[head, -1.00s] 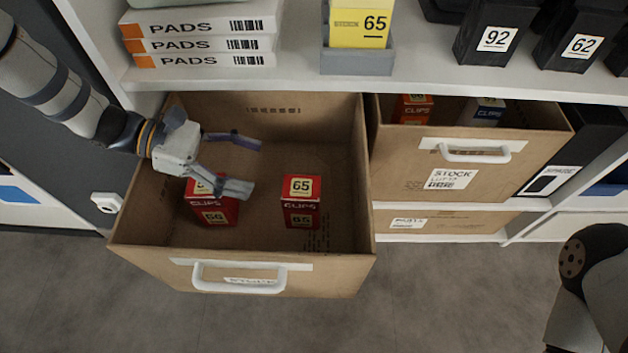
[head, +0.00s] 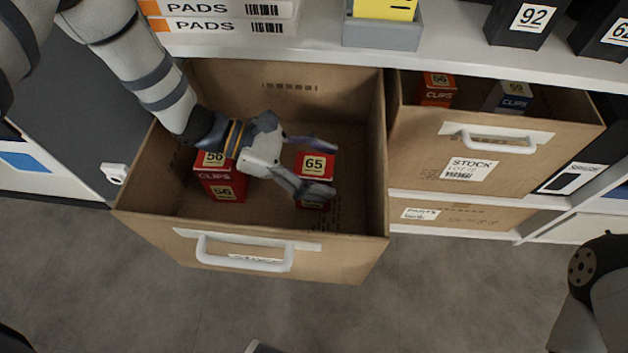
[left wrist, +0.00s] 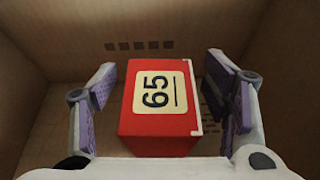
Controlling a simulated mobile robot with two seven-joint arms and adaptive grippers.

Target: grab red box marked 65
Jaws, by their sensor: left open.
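The red box marked 65 (head: 315,165) stands in the open cardboard drawer, right of its middle. In the left wrist view the box (left wrist: 158,120) shows its top label 65 between my two fingers. My left gripper (head: 325,168) is open, with one finger on the far side of the box and one on the near side. The near finger hides part of the box's front. In the left wrist view there are gaps between the box and both fingers of the gripper (left wrist: 165,95). My right gripper is not seen; only part of my right arm shows at the right edge.
A second red box, marked 56 (head: 222,187), stands to the left in the same drawer (head: 368,215), partly behind my gripper. A second drawer (head: 420,150) to the right holds a red-orange box (head: 437,90) and a dark box (head: 511,97). A shelf (head: 445,48) runs above.

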